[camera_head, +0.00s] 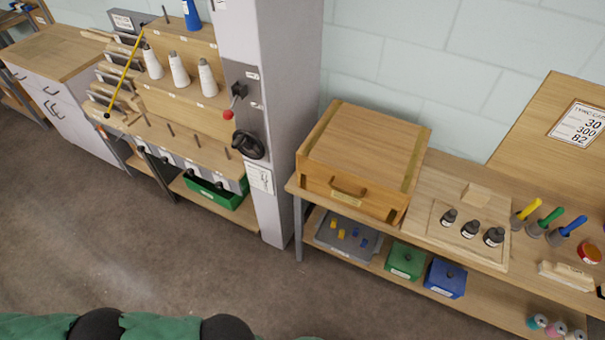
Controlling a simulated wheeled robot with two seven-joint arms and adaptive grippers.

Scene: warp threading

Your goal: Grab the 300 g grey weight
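Three dark grey weights stand upright in a row on a light wooden board (425,222) on the right-hand bench. They are a smaller weight (449,217), a middle weight (470,229) and a larger weight (494,237). Each has a pale label, too small to read, so I cannot tell which one is 300 g. Green and black parts of my own body show along the bottom left edge. Neither of my grippers is in view.
A wooden box (367,155) stands left of the weights, and colored-handled tools (541,221) stand right of them. A card (578,124) reads 30, 300, 82. Bins (405,259) sit on the lower shelf. A grey column (262,110) stands further left. The floor in front is clear.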

